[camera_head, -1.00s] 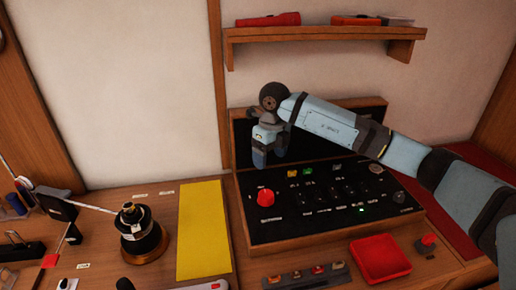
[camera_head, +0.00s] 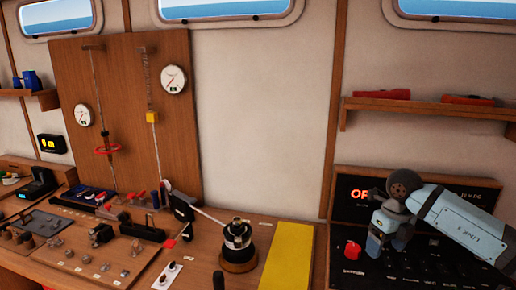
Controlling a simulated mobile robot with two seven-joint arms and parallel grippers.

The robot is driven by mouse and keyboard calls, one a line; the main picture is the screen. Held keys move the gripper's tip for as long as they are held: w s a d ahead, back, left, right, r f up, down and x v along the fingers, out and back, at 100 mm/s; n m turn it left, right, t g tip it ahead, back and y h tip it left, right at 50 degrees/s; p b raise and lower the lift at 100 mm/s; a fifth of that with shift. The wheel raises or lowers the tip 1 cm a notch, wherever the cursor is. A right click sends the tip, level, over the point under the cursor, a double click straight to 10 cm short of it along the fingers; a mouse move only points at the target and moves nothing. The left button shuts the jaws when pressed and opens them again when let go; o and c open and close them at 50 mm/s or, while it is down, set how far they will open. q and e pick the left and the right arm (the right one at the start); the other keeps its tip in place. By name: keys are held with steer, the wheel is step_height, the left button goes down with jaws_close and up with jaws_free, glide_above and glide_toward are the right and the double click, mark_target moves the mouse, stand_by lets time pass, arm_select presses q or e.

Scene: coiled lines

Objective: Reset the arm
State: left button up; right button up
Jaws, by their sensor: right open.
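My right arm comes in from the right edge in the head view. Its gripper (camera_head: 388,243) points down over the black control panel (camera_head: 430,268), with its two fingers apart and nothing seen between them. A red knob (camera_head: 352,250) on the panel is just left of the gripper, apart from it in the picture. The arm and gripper hide much of the panel and part of the lit orange lettering (camera_head: 361,194) on its upright back. My left gripper is not in view.
A winch-like drum (camera_head: 238,246) with a line to it stands on the wooden bench, beside a yellow mat (camera_head: 288,258). A shelf (camera_head: 430,107) with red items hangs above the panel. A wooden board (camera_head: 130,110) with gauges is at the left. Small parts crowd the bench's left.

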steer(key=s+a+f+n+g+y+p, duration=0.1)
steer(key=s+a+f+y, duration=0.25)
steer(key=a, duration=0.45)
steer(key=s+a+f+g+y+p, duration=0.1)
steer(key=s+a+f+y, duration=0.1)
steer(key=s+a+y, duration=0.45)
steer(key=s+a+r+m+t+y+p, duration=0.3)
steer(key=a+r+m+t+y, duration=0.15)
steer(key=a+m+y, duration=0.45)
arm_select(q)
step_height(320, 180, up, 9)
steer(key=p, duration=0.4)
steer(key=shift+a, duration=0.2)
arm_select(e)
steer(key=s+d+f+m+t+h, duration=0.4)
steer(key=s+d+f+m+h, duration=0.2)
steer(key=m, duration=0.8)
steer(key=s+d+f+m+t+h, duration=0.4)
steer(key=s+f+m+h, duration=0.6)
steer(key=f+m, duration=0.4)
steer(key=shift+s+d+f+m+t, duration=0.3)
steer(key=shift+s+d+m+t, duration=0.1)
steer(key=shift+s+d, duration=0.45)
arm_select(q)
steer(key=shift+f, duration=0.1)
arm_select(e)
steer(key=shift+w, duration=0.1)
